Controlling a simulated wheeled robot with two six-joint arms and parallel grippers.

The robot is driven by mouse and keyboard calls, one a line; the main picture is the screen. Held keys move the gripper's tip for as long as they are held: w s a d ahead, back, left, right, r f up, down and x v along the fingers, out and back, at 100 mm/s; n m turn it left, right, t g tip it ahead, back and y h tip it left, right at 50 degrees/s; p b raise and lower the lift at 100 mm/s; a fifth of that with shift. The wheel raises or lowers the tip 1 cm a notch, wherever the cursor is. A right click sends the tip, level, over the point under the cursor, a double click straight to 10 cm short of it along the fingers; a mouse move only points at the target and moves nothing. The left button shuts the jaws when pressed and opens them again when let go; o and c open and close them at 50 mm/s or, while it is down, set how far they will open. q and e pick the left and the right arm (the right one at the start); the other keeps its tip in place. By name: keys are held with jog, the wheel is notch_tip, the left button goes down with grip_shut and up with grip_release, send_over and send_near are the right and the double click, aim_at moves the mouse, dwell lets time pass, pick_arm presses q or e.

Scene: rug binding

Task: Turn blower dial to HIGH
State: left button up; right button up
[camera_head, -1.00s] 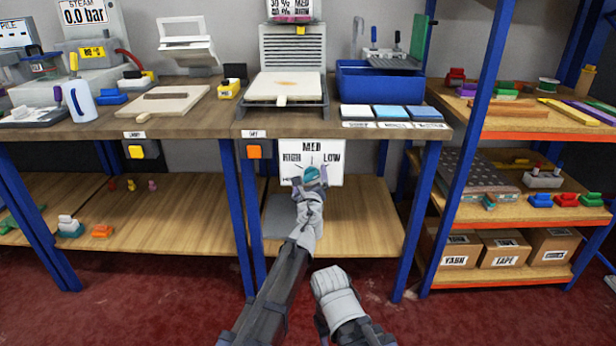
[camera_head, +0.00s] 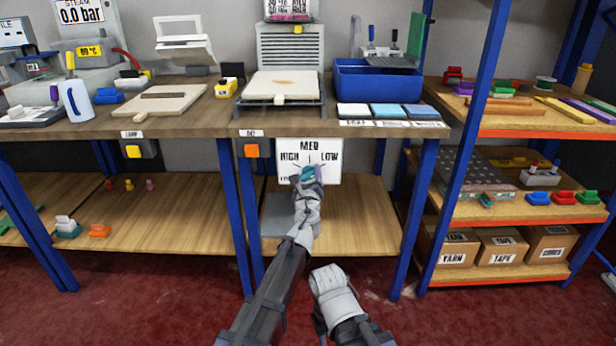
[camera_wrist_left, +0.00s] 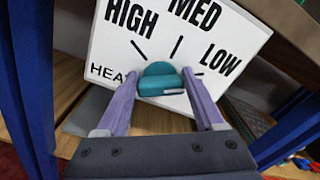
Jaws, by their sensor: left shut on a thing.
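The blower dial is a teal knob (camera_head: 309,172) on a white panel (camera_head: 334,150) under the table edge. The panel is marked HIGH at left, MED at top and LOW at right. In the left wrist view the knob (camera_wrist_left: 160,78) sits between the two purple fingers of my left gripper (camera_wrist_left: 162,92), which is shut on it. A small white mark shows on the knob's lower right face. The exact setting it points to is unclear. In the head view my left gripper (camera_head: 308,180) partly covers the knob. My right gripper (camera_head: 330,280) hangs low in front, away from the panel.
An orange switch (camera_head: 251,150) and a blue table leg (camera_head: 237,210) stand left of the panel. Another blue leg (camera_head: 416,200) is to the right. The wooden lower shelf (camera_head: 360,225) is mostly clear below.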

pick_arm(q)
jog(key=shift+n, duration=0.3)
jog(key=shift+c, duration=0.3)
jog(key=n, duration=0.5)
jog(key=shift+a+f+n, duration=0.15)
jog(key=shift+f+n, duration=0.05)
jog(key=shift+n, duration=0.1)
jog(key=n, duration=0.6)
jog(key=shift+f+b, duration=0.2)
jog(key=shift+b, duration=0.2)
jog(key=n, duration=0.5)
jog(key=shift+f+n, duration=0.2)
jog(key=shift+n, duration=0.2)
jog(key=n, duration=0.5)
jog(key=shift+f+n+b, duration=0.1)
jog(key=shift+n+b, duration=0.2)
jog(key=shift+n, duration=0.3)
jog(key=o, duration=1.4)
